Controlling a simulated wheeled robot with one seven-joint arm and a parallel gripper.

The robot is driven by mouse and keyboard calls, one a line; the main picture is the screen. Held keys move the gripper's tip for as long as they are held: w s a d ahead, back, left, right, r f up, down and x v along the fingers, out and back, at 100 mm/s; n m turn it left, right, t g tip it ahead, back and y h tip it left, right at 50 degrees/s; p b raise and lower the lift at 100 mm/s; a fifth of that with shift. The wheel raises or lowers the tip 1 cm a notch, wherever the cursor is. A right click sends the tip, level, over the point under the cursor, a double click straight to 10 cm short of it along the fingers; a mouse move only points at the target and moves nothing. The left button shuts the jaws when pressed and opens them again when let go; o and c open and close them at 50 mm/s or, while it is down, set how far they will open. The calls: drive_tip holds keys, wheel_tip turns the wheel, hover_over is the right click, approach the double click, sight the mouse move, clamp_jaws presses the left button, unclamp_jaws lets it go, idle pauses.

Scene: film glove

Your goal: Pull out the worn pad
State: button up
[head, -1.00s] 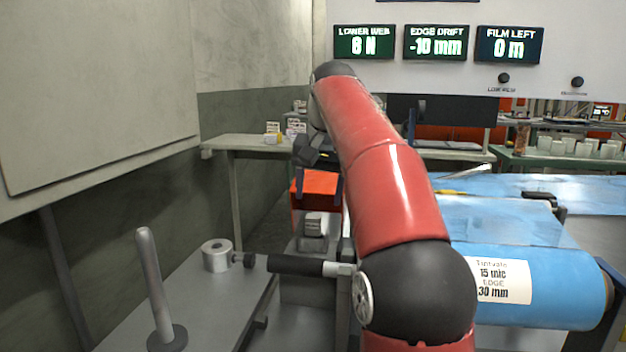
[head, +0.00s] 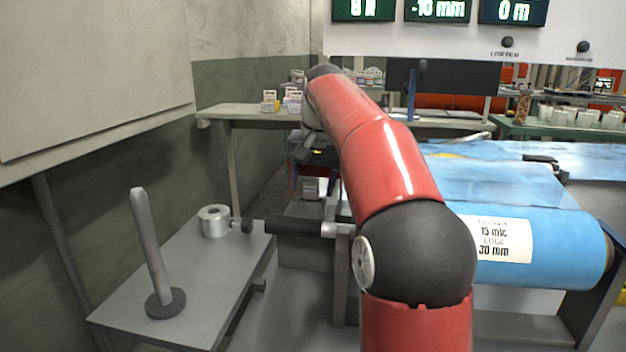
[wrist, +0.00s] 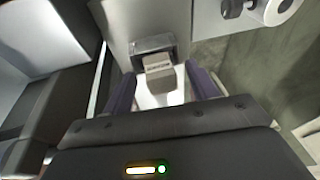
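A small pale grey block with faint lettering, which looks like the worn pad (wrist: 159,68), sits in a metal holder (wrist: 152,45) in the wrist view. It also shows small in the head view (head: 312,188), below my dark gripper. My gripper (wrist: 160,78) is open, with one dark purple finger to the left of the pad and one to the right. Gaps show between the fingers and the pad. I cannot tell how far the fingertips are above it. In the head view my red arm hides much of the gripper.
A grey side table (head: 208,270) at left carries an upright peg (head: 150,245) and a metal ring-shaped roll (head: 214,221). A black-sleeved roller bar (head: 295,226) reaches in front of the holder.

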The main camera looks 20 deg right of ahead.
sight(309, 178)
drive_tip(key=c, duration=1.1)
drive_tip(key=shift+r+p, duration=0.45)
drive_tip(key=shift+p, duration=0.15)
drive_tip(key=shift+a+r, duration=0.1)
drive_tip(key=shift+r+p, duration=0.35)
drive_tip(key=shift+r, duration=0.85)
drive_tip(key=shift+c, duration=0.2)
drive_tip(key=shift+r, duration=1.1)
drive_tip(key=shift+r, duration=1.5)
